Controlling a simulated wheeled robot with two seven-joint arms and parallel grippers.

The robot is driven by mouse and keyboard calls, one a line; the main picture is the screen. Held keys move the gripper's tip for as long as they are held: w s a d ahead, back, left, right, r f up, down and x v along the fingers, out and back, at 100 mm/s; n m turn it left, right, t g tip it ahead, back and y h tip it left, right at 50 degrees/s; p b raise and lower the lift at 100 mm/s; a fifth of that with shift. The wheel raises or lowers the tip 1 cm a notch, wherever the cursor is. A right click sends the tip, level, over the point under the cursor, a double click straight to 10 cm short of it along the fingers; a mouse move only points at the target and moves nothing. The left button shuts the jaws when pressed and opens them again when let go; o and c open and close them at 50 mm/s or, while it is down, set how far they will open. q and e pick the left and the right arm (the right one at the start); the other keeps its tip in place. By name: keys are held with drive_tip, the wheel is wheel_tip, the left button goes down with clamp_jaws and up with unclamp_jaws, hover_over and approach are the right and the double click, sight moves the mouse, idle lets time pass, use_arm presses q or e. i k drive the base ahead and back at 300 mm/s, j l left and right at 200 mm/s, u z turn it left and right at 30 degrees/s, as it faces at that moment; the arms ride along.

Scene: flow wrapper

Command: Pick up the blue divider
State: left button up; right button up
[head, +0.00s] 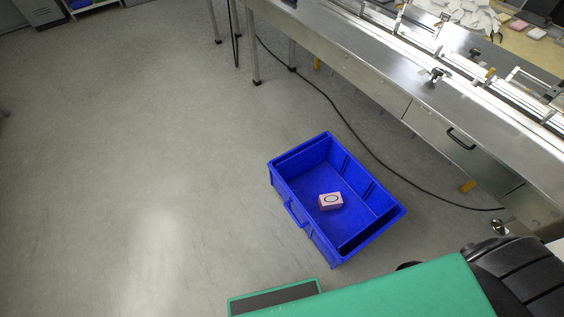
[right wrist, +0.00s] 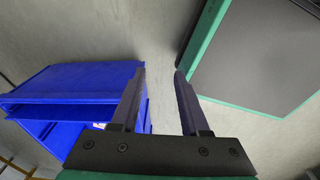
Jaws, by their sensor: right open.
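A blue crate (head: 292,205) stands on the floor in the head view, with a small pink box (head: 331,201) inside. A straight blue edge (head: 372,229) runs across the crate's lower right end. I cannot tell whether it is the blue divider or part of the crate wall. In the right wrist view the crate (right wrist: 85,82) fills the left side. My right gripper (right wrist: 161,72) is open and empty there. Its left finger overlaps the crate's right side in the picture; contact cannot be told. My left gripper is in neither view.
A long steel machine (head: 400,97) runs across the upper right, with a black cable (head: 345,122) on the floor beneath it. Grey floor (head: 130,160) is clear left of the crate. A dark panel with a green edge (right wrist: 262,50) is right of the right gripper.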

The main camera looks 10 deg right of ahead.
sight(298, 164)
drive_tip(key=i+j+u, duration=0.15)
drive_tip(key=i+j, duration=0.65)
drive_tip(key=i+j+u, duration=0.2)
drive_tip(key=i+j, duration=0.6)
drive_tip(key=i, duration=0.1)
